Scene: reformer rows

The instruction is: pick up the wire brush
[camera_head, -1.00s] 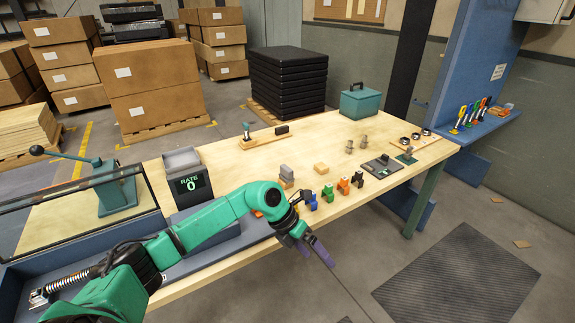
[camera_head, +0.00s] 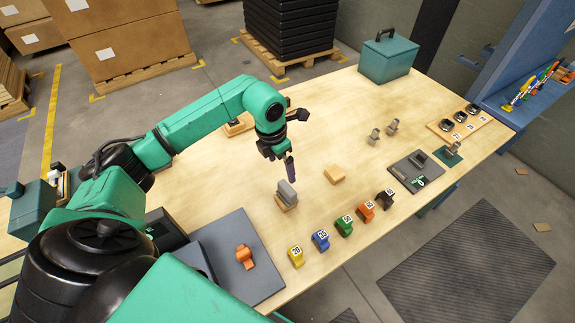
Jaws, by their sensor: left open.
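A small grey block on a tan wooden base, which looks like the wire brush (camera_head: 287,194), stands on the wooden table (camera_head: 240,180) near its middle. My left gripper (camera_head: 289,172) points down over the table, just behind the brush in the picture. The gap between the fingers is seen nearly edge-on. My right gripper is out of view.
Several coloured numbered blocks (camera_head: 345,225) line the front edge. A grey tray (camera_head: 262,270) holds an orange piece (camera_head: 244,256). A dark plate (camera_head: 416,171) and a teal box (camera_head: 388,58) stand farther right.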

